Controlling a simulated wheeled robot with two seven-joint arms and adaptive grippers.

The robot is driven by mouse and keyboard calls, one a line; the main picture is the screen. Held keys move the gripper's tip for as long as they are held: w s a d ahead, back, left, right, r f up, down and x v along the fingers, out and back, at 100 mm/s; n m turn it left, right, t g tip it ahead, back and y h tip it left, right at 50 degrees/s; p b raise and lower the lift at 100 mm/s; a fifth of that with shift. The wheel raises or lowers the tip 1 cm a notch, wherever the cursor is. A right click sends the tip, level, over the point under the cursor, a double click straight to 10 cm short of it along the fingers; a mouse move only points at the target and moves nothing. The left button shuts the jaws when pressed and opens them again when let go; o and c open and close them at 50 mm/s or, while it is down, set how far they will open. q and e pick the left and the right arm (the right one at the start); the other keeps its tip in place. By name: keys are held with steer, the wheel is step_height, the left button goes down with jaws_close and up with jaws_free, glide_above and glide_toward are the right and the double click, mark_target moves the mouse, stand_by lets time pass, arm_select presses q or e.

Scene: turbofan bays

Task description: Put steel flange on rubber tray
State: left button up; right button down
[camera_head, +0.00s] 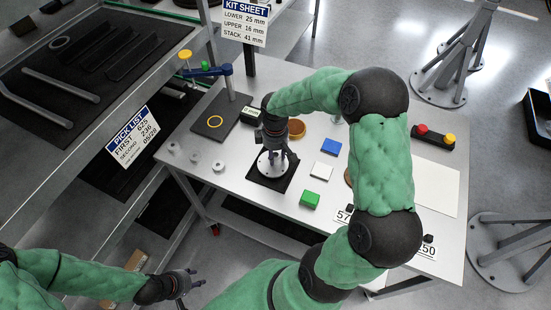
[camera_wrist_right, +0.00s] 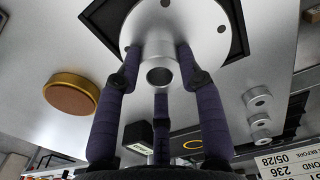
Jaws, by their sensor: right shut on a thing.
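The steel flange (camera_head: 264,166), a pale round disc with a hub, is in my right gripper (camera_head: 273,153). In the right wrist view its disc (camera_wrist_right: 205,22) shows bolt holes, and the gripper fingers (camera_wrist_right: 160,85) close around the hub. The black square rubber tray (camera_head: 279,184) is directly beneath the flange; its raised edge (camera_wrist_right: 101,15) shows past the disc in the wrist view. I cannot tell whether the flange touches the tray. My left gripper (camera_head: 192,281) is empty, fingers apart, off the table at lower left.
A brown-orange disc (camera_head: 297,128) is behind.

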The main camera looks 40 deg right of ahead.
steer(key=shift+f, duration=1.15)
steer(key=shift+f, duration=0.1)
steer(key=c, duration=0.8)
jaws_free()
steer(key=shift+s+f, duration=0.1)
step_height(320, 180, up, 12)
steer(key=shift+r+p, duration=0.15)
steer(key=shift+p, duration=0.95)
